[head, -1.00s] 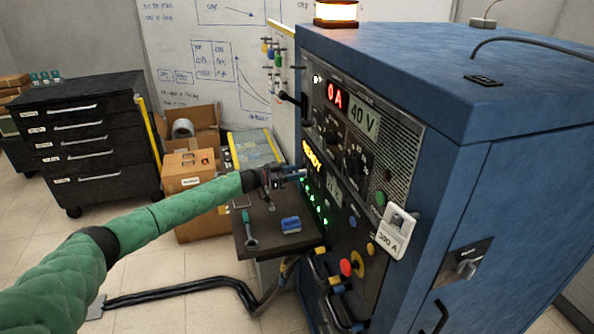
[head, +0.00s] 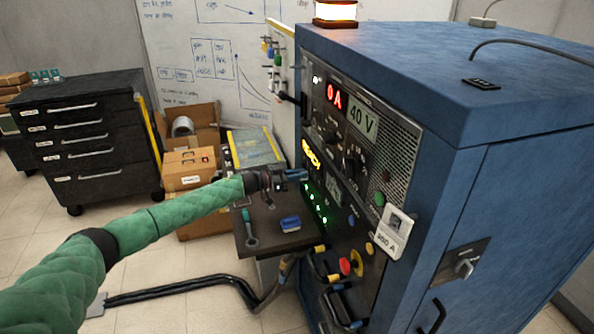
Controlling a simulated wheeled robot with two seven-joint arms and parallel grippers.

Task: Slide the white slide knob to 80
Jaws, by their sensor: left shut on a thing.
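My left gripper (head: 303,175) reaches in from the left at the near left edge of the blue cabinet's front panel (head: 398,150), just below the yellow lit text. Its blue-tipped fingers are shut on what appears to be the white slide knob, which they hide. I cannot make out the slide's scale or the knob's setting. My right gripper is not in view.
The blue cabinet (head: 400,60) shows a red 0 A display (head: 334,96) and a 40 V display (head: 362,120). Below are green lights and a red button (head: 345,266). A small dark table (head: 275,240) holds a blue object (head: 290,223). A drawer chest (head: 85,145) stands left.

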